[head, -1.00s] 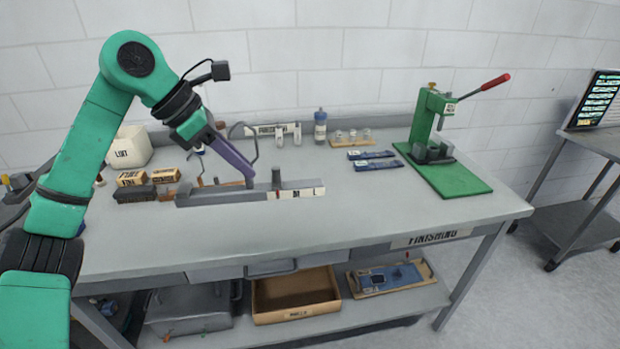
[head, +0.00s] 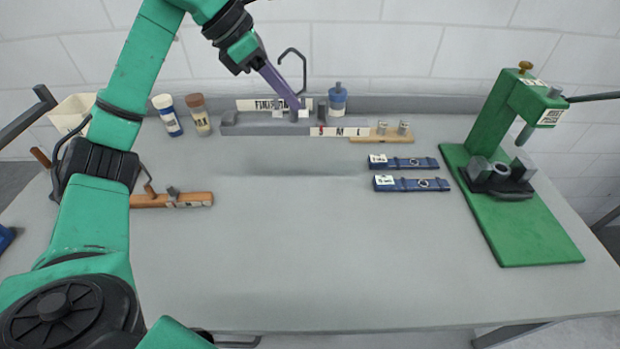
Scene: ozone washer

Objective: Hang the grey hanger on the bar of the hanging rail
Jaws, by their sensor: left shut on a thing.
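The grey hanger (head: 265,126) is a long grey bar with a thin hook (head: 292,51) standing up from it and a white size label at its right end. My left gripper (head: 298,110) reaches in from the top. Its purple fingers are shut on the hanger near the foot of the hook. The hanger is level and looks raised, with a soft shadow on the table in front of it. I cannot make out the hanging rail or its bar for certain. My right gripper is out of view.
A green press (head: 520,130) stands on the right of the table. Two blue strips (head: 412,184) lie left of it. A pegged wooden board (head: 385,133) and a bottle (head: 338,103) are at the back. Two jars (head: 200,115) stand back left. The table's middle is clear.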

